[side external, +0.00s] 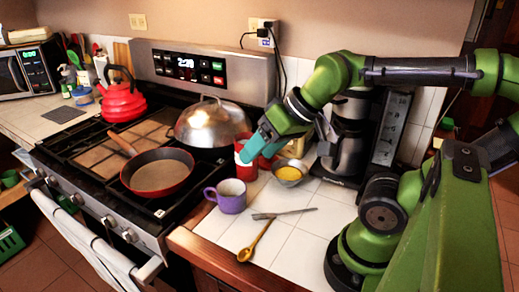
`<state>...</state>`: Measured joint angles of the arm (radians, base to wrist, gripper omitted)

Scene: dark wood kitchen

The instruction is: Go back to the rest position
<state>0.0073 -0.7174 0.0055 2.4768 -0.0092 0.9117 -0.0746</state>
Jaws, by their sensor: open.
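My gripper (262,152) shows in the side external view as teal fingers at the end of my green arm. It hangs above the white tiled counter, close in front of a red cup (243,168) near the stove's right edge. The fingers look apart. They partly cover the red cup and the space behind it, so I cannot tell whether they touch it. I see nothing held between them.
A purple mug (229,197), a metal bowl with yellow contents (290,173) and a wooden spoon (254,242) are on the counter. A pan (158,173), a domed lid (212,122) and a red kettle (122,101) are on the stove. A coffee maker (349,140) stands behind my arm.

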